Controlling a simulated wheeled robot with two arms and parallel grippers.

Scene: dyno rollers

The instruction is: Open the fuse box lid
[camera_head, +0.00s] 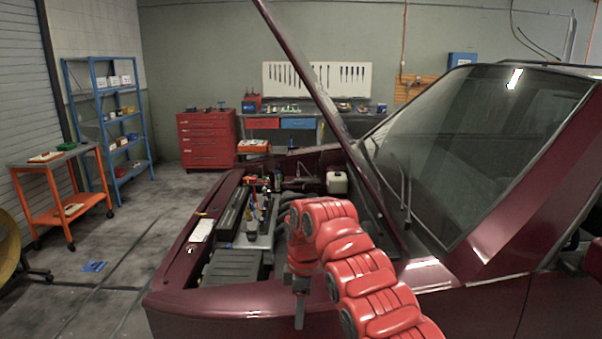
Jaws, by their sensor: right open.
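A dark red car stands with its hood (335,110) raised and its engine bay open. In the bay, a dark grey ribbed box (232,266) sits near the front corner, and a long black part (232,215) lies behind it along the left edge. I cannot tell which part is the fuse box, nor make out its lid. My right arm, red and segmented, reaches in from the lower right. My right gripper (300,310) points down over the near fender, right of the ribbed box, open and apparently empty. The arm hides part of the bay. My left gripper is out of view.
The slanted raised hood and the windshield (455,150) bound the space to the right. A white-capped reservoir (337,182) stands at the back of the bay. An orange cart (60,180), blue shelf (115,120) and red tool chest (207,140) stand farther off.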

